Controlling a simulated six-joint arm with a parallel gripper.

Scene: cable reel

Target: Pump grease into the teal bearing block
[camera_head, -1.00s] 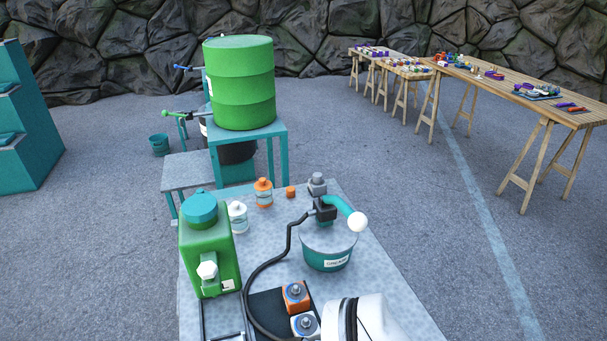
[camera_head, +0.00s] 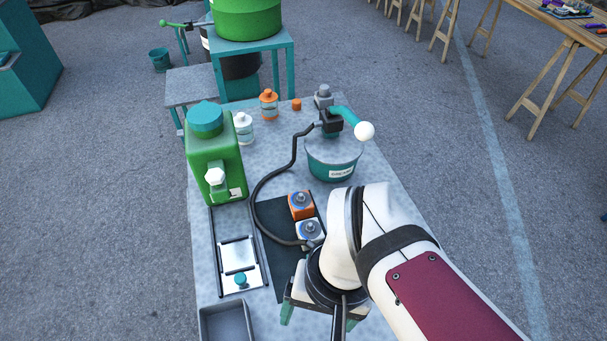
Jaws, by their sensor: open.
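A teal grease bucket (camera_head: 331,166) with a label stands on the grey table. Its pump head (camera_head: 326,110) carries a teal lever (camera_head: 345,116) ending in a white ball (camera_head: 364,131). A black hose (camera_head: 259,187) curves from the pump down to the bearing blocks. An orange block (camera_head: 300,207) and a white block (camera_head: 309,235) stand on a dark mat (camera_head: 271,215). I see no teal bearing block; my gripper and arm cover the mat's near right part. My gripper (camera_head: 325,318) is open near the mat's front end, its teal fingers partly hidden.
A green jerrycan (camera_head: 214,152) stands left of the hose. White (camera_head: 243,129) and orange (camera_head: 268,104) bottles stand behind. A white plate with a small teal knob (camera_head: 240,279) lies in a framed area, and a grey tray (camera_head: 228,323) is at front left.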

